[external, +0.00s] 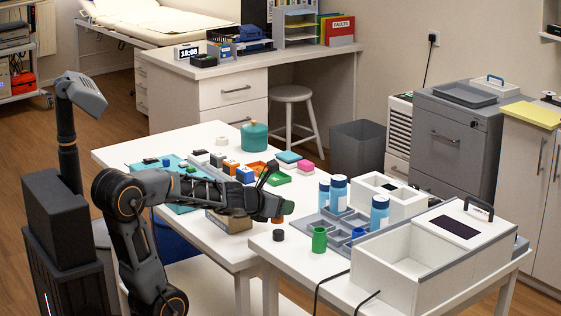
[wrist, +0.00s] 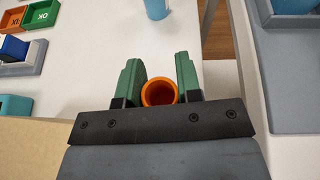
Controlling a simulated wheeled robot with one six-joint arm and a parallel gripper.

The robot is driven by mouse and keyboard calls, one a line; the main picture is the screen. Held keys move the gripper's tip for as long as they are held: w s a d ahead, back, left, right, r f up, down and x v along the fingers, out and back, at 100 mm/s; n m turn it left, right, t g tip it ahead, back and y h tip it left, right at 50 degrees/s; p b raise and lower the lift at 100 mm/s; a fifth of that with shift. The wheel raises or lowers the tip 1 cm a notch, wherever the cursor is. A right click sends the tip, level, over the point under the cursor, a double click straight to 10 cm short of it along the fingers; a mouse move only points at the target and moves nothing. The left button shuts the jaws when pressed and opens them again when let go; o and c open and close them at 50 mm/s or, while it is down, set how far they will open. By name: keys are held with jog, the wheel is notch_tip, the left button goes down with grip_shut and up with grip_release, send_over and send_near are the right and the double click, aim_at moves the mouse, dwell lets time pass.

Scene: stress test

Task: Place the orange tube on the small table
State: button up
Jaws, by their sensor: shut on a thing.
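The orange tube (wrist: 158,92) is held upright between the two green fingers of my gripper (wrist: 160,85) in the wrist view, with its open top facing the camera. In the external view a small orange part of the tube (external: 277,219) shows beneath my gripper (external: 268,205), near the gap between the two tables. The fingers are shut on the tube. Its lower end is hidden, so I cannot tell its exact height. The smaller-looking table (external: 290,258) stands at the front right, beside the longer white table (external: 118,153).
The right table carries a green tube (external: 319,239), a grey tray (external: 312,226) with blue bottles (external: 338,193) and a large white box (external: 407,245). A black cylinder (external: 278,235) stands near its left edge. A cardboard box (external: 230,221) is under my arm.

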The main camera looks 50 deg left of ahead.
aim_at(281, 220)
jog(key=shift+f+b, duration=1.55)
jog(key=shift+f, duration=0.45)
jog(key=shift+f, duration=0.2)
jog(key=o, duration=0.9)
jog(key=shift+r, duration=0.1)
jog(key=p+v, duration=0.2)
jog(key=v, duration=0.1)
jog(key=shift+r, duration=0.3)
jog(key=shift+o, duration=0.7)
jog(key=shift+s+r+p, duration=0.15)
jog(key=shift+s+p, duration=0.4)
jog(key=shift+s, duration=0.35)
